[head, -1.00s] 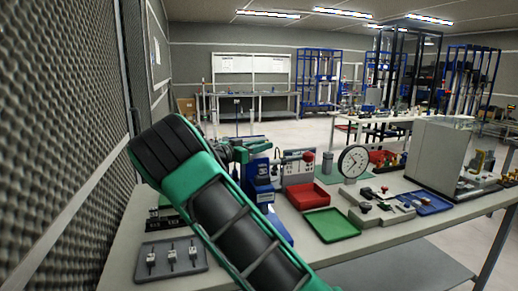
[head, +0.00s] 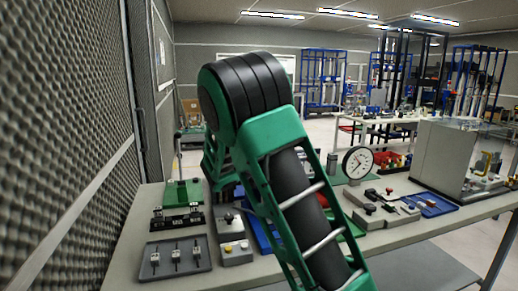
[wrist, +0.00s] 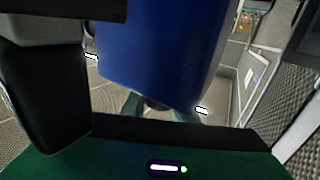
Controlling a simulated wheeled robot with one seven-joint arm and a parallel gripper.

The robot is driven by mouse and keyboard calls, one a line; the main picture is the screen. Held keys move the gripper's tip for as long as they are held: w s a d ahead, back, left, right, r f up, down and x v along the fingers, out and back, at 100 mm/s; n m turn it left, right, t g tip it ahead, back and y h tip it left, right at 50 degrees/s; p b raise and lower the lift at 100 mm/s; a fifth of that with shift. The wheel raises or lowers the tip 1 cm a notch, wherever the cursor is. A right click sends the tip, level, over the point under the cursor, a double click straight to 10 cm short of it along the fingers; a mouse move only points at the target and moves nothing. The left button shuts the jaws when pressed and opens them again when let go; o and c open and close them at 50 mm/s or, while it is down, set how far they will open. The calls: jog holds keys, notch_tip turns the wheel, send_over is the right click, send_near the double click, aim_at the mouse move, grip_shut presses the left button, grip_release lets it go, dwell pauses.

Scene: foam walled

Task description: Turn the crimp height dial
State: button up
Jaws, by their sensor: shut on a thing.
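A blue body (wrist: 165,50), which looks like the crimp press, fills the middle of the wrist view, very close to the camera. My gripper (wrist: 150,104) is at this blue body, with a dark block at the left and my green hand along the bottom. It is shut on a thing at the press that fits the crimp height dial. The dial itself and the fingertips' contact are hidden. In the head view my raised green and black arm covers the gripper and most of the press; only a blue part (head: 262,232) shows beside it.
A grey tray with small parts (head: 175,257), a black fixture (head: 177,221) and a grey control box (head: 234,240) stand left of my arm. A round gauge (head: 357,163), a blue tray (head: 432,205) and a grey cabinet (head: 447,157) are to the right. A foam wall (head: 65,150) rises at left.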

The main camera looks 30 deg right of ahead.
jog(key=shift+w+a+r+n+t+y, duration=0.1)
jog(key=shift+w+a+n+t+y, duration=0.2)
jog(key=shift+y, duration=0.1)
jog(key=o, duration=1.1)
jog(key=shift+c, duration=0.2)
jog(key=shift+d, duration=0.1)
jog(key=shift+s, duration=0.1)
jog(key=shift+s, duration=0.15)
jog(key=v, duration=1)
jog(key=shift+a, duration=0.3)
